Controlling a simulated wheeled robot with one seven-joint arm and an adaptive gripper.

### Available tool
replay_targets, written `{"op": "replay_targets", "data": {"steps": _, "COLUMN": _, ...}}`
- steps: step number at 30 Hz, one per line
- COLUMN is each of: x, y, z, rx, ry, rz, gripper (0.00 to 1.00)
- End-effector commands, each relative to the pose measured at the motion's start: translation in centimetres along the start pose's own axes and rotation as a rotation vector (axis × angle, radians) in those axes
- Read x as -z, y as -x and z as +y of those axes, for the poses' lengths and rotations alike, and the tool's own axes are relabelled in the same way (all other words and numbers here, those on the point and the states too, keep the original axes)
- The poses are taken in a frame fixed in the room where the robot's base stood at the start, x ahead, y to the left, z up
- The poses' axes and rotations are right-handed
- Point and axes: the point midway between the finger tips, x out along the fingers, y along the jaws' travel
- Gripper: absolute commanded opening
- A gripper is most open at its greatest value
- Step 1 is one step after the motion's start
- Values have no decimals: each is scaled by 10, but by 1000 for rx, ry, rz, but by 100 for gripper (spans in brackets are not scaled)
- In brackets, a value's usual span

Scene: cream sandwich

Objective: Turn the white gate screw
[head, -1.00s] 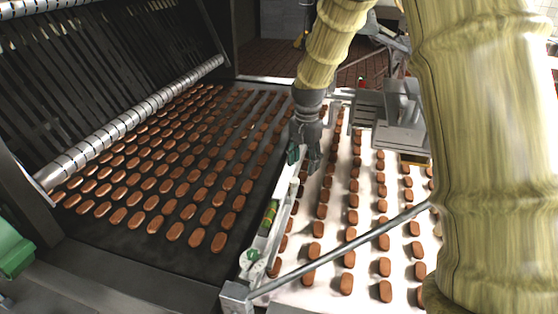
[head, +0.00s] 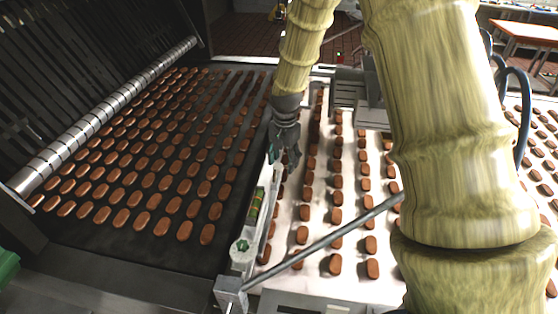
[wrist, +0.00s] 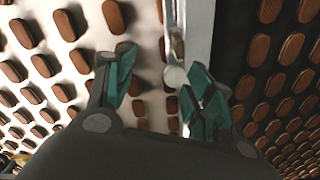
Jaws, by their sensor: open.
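In the wrist view, a round white screw head (wrist: 175,76) sits at the end of a narrow metal bar, between the spread fingers of my gripper (wrist: 160,92). The fingers have teal pads and appear empty; contact with the screw cannot be told. In the head view, my gripper (head: 283,157) hangs over the far end of the narrow gate rail (head: 266,178), and its fingers hide that end. A white knob with a green centre (head: 243,247) is at the rail's near end, well apart from my gripper. I cannot tell which knob the wrist view shows.
Rows of brown biscuits lie on the dark belt (head: 100,238) to the left and the white belt (head: 310,277) to the right. A diagonal metal rod (head: 325,241) crosses the front. A grey housing (head: 348,92) stands behind, right of my gripper.

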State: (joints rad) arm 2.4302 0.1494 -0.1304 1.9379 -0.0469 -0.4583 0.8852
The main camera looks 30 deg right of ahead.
Motion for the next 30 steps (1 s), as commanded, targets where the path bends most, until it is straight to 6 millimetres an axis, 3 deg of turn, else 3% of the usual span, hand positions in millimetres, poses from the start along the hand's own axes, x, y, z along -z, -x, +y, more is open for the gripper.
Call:
{"op": "replay_targets", "data": {"steps": 7, "x": 13, "y": -36, "z": -25, "rx": -25, "ry": 4, "rz": -13, "gripper": 54}}
{"op": "replay_targets", "data": {"steps": 20, "x": 8, "y": -32, "z": -9, "rx": -8, "ry": -1, "rz": -2, "gripper": 54}}
{"op": "replay_targets", "data": {"steps": 28, "x": 14, "y": -39, "z": -18, "rx": -22, "ry": -2, "rz": -10, "gripper": 11}}
{"op": "replay_targets", "data": {"steps": 30, "x": 14, "y": -41, "z": -18, "rx": -24, "ry": -2, "rz": -11, "gripper": 6}}
